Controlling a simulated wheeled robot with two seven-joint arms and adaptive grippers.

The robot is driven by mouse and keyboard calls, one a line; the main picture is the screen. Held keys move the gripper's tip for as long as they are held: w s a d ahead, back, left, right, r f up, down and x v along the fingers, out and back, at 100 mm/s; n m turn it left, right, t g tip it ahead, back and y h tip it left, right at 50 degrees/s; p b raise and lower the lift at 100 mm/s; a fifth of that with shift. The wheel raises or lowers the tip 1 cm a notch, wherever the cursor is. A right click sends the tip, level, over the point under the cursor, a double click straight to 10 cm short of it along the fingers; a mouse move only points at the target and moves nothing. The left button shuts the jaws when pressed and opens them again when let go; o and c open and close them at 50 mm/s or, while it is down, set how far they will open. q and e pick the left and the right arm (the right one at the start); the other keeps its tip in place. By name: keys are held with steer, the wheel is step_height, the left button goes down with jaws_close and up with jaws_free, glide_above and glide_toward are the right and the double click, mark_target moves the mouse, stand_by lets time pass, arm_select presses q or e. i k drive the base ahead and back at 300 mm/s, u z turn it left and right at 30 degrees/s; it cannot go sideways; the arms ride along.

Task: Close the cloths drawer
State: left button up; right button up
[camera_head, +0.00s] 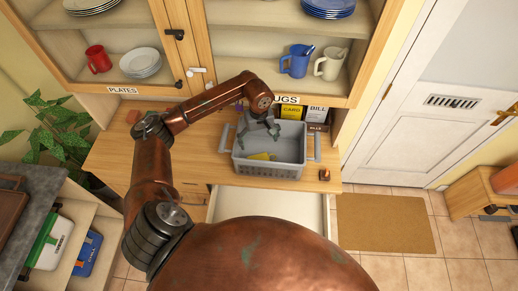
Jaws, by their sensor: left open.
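A drawer (315,206) stands pulled out under the wooden counter (125,160). The part of its pale inside that shows looks empty. Its front is hidden behind my copper-coloured body, and no label on it shows. My left arm reaches across the counter from the left. My left gripper (258,132) is open, pointing down over the grey basket (289,171), above and behind the drawer. I cannot tell whether its fingers touch the basket. My right gripper is not in view.
The basket holds a yellow thing (262,157). Shelves above hold plates, a red mug (98,59), a blue mug (297,61) and a white mug (331,64). A plant (52,130) stands at left. Tiled floor and a brown mat (386,224) lie right of the drawer.

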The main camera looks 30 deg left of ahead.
mark_target(311, 212)
steer(key=k, duration=2)
